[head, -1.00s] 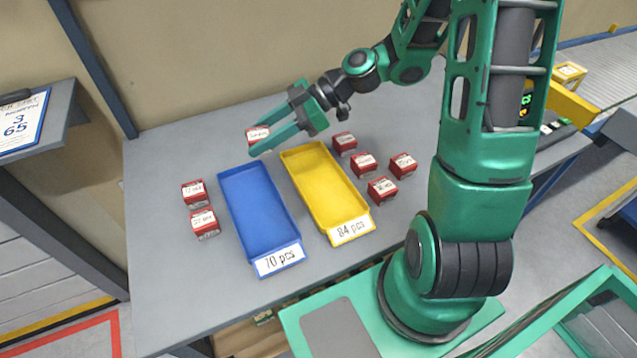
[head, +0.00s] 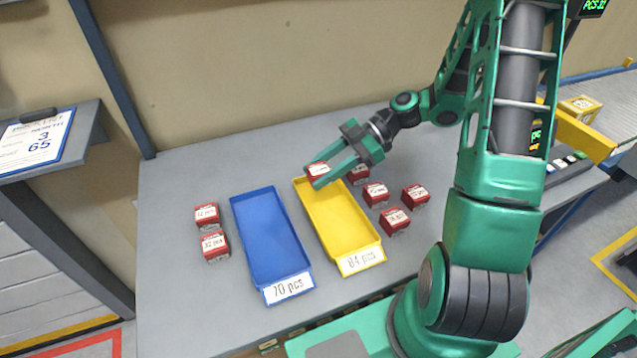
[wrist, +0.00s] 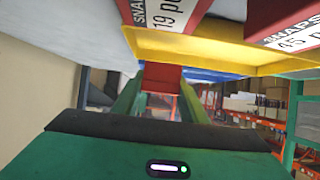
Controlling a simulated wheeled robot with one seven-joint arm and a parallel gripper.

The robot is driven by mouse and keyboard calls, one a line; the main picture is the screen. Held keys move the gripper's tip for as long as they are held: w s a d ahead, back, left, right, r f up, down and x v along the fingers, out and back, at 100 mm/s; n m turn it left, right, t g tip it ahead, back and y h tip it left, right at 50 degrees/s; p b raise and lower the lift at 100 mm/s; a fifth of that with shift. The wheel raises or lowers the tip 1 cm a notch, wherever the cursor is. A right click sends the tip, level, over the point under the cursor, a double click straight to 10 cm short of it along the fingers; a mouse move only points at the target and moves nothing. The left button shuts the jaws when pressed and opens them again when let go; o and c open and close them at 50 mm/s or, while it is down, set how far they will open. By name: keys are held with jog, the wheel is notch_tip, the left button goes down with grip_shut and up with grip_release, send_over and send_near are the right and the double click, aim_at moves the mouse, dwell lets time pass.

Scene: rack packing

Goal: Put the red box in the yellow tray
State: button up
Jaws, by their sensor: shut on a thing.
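My gripper (head: 322,176) is shut on a red box (head: 318,169) with a white label. It holds the box over the far end of the yellow tray (head: 351,228). I cannot tell the exact height above the tray. In the wrist view the held red box (wrist: 162,77) sits between the green fingers, and the yellow tray (wrist: 200,50) is just beyond it. The tray is empty where I can see it and carries an "84 pcs" label at its near end.
An empty blue tray (head: 268,235) labelled "70 pcs" lies left of the yellow one. Two red boxes (head: 214,246) stand left of it. Several more red boxes (head: 394,221) stand close along the yellow tray's right side. The grey table (head: 180,300) is clear in front.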

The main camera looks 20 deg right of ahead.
aim_at(320, 192)
jog(key=shift+f, duration=2.1)
jog(key=o, duration=0.8)
